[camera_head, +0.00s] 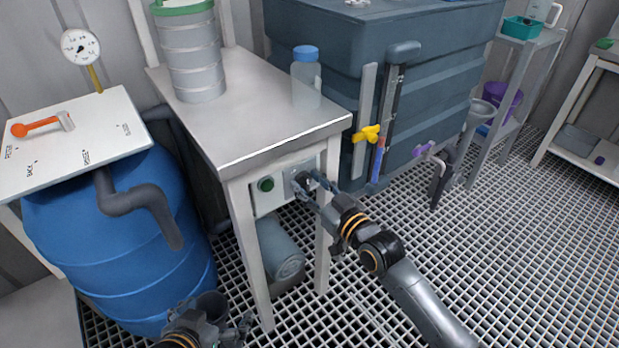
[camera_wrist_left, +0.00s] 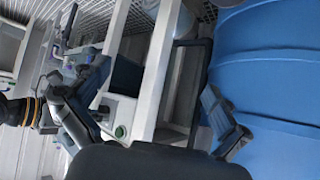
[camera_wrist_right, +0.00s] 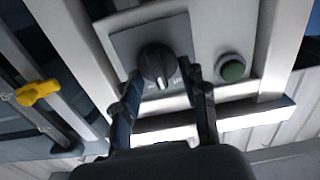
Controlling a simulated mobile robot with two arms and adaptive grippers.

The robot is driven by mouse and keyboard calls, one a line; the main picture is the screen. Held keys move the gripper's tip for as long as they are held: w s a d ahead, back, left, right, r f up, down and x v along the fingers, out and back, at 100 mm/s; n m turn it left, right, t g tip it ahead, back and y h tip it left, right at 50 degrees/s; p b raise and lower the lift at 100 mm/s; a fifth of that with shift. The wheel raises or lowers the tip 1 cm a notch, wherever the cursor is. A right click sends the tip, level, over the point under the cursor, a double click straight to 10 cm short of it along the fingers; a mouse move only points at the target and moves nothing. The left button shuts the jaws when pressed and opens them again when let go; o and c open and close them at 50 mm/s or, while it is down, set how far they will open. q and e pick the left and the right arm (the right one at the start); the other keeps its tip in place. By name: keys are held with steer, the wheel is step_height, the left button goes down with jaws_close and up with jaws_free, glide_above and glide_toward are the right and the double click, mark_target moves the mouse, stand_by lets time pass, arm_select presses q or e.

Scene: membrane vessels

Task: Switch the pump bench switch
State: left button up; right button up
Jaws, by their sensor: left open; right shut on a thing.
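The pump bench switch is a round black knob (camera_wrist_right: 155,62) with a white mark, on a grey square plate (camera_wrist_right: 122,42) on the front of the bench. My right gripper (camera_wrist_right: 160,80) is shut on the knob, one finger on each side; in the right wrist view the white mark points down, towards small lettering too blurred to read. In the head view my right gripper (camera_head: 308,184) covers most of the knob. A green button (camera_head: 267,184) sits left of it. My left gripper (camera_head: 225,314) is open and empty, low near the blue barrel; it also shows in the left wrist view (camera_wrist_left: 145,95).
The bench top (camera_head: 235,120) carries a stacked cylinder (camera_head: 190,60) and a blue-capped bottle (camera_head: 306,80). A blue barrel (camera_head: 130,260) stands at left. A dark tank (camera_head: 430,110) with a yellow valve handle (camera_head: 367,134) is close on the right. Grating floor (camera_head: 520,260) is free at right.

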steer(key=m+p, duration=0.2)
steer(key=m, duration=0.1)
steer(key=shift+w+d+m, duration=0.1)
steer(key=shift+m, duration=0.2)
arm_select(q)
steer(key=s+a+f+g, duration=0.1)
steer(key=s+g, duration=0.2)
steer(key=s, duration=0.2)
steer(key=s+a+f+g+y, duration=0.1)
steer(key=s+a+f+g, duration=0.1)
steer(key=s, duration=0.3)
steer(key=shift+s+a+f+g+y+p, duration=0.3)
steer(key=shift+s+g+p, duration=0.1)
steer(key=shift+g, duration=0.2)
arm_select(e)
steer(key=shift+d+m, duration=0.1)
steer(key=shift+m, duration=1.3)
steer(key=o, duration=1.2)
steer(key=shift+w+f, duration=0.1)
steer(key=shift+c, duration=0.2)
steer(key=v, duration=1.2)
